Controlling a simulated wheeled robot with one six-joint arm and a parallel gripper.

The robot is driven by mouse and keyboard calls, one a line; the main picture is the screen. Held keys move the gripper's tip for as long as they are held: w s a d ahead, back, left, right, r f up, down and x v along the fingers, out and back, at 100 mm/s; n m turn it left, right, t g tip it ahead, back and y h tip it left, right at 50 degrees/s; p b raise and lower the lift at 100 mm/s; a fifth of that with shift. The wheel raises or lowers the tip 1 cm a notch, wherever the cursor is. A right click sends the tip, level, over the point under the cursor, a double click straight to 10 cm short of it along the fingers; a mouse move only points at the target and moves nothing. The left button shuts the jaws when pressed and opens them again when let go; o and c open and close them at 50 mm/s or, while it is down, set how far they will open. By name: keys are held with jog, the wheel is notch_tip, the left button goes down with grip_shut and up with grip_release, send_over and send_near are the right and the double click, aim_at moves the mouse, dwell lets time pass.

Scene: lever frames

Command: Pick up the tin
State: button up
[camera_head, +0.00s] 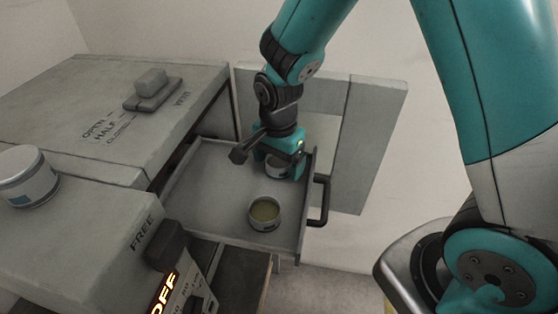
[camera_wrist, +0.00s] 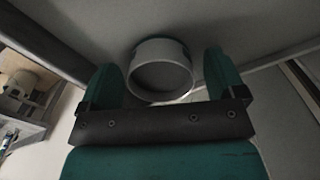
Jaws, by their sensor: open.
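A small round pale tin (camera_head: 273,168) stands in the back right part of the open drawer, partly hidden by my gripper (camera_head: 283,165). In the wrist view this tin (camera_wrist: 160,72) shows its round top between the two teal fingers of my gripper (camera_wrist: 163,82), with a gap on each side. My gripper is open and points down over the tin, holding nothing. A third pale tin (camera_head: 28,178) stands on the grey cabinet top at far left.
The grey drawer (camera_head: 205,190) is pulled out, with a dark handle (camera_head: 319,202) on its right. A grey block slider (camera_head: 152,88) sits on the cabinet, and a dark switch box (camera_head: 170,248) is at the front.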

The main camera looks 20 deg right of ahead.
aim_at(279, 165)
jog(key=shift+f, duration=0.3)
jog(key=c, duration=1.1)
jog(key=shift+o, duration=0.2)
jog(key=shift+r, duration=0.1)
notch_tip(279, 165, up, 20)
jog(key=b, duration=0.3)
